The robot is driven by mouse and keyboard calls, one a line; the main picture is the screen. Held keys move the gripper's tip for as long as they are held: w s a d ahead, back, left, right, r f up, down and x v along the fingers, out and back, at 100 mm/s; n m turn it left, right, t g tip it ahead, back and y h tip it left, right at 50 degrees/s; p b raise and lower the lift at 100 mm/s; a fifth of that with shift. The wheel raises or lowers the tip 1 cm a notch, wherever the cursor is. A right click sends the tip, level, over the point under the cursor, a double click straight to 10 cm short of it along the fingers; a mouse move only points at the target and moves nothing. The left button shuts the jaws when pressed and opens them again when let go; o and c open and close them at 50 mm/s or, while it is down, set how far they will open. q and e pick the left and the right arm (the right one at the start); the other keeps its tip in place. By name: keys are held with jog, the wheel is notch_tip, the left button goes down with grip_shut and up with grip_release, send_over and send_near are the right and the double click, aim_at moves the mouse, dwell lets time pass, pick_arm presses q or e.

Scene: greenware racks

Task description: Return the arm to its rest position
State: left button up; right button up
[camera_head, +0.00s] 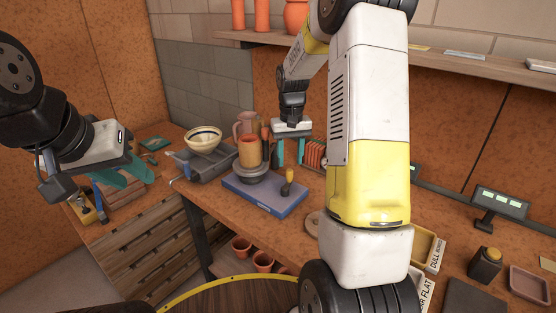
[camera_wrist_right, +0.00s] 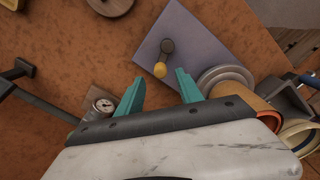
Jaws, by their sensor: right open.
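My right gripper (camera_head: 291,156) hangs in the air over the back of the workbench, below the shelf, with its two teal fingers spread and nothing between them. It also shows in the right wrist view (camera_wrist_right: 158,88), open and empty above the blue board. My left gripper (camera_head: 130,172) is at the left, over the side cabinet top. Its teal fingers are seen at a slant, so their gap is unclear. My right arm crosses the head view from the bottom to the top.
A blue board (camera_head: 243,196) bears a yellow-handled tool (camera_head: 288,181). A shelf (camera_head: 455,64) runs above. A small display (camera_head: 500,203) and a dark jar (camera_head: 485,266) stand at right.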

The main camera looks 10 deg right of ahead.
jog(key=shift+r, duration=0.75)
jog(key=shift+r, duration=0.1)
jog(key=s+a+r+t+y, duration=0.1)
jog(key=s+a+r+t, duration=0.25)
jog(key=s+r, duration=0.9)
jog(key=s+a+r+t, duration=0.1)
jog(key=s+a, duration=0.1)
jog(key=s, duration=0.4)
jog(key=s+a+r+n+t+y, duration=0.1)
jog(key=s+a+r, duration=0.1)
jog(key=s, duration=0.4)
jog(key=shift+s+t, duration=0.3)
jog(key=shift+t, duration=0.05)
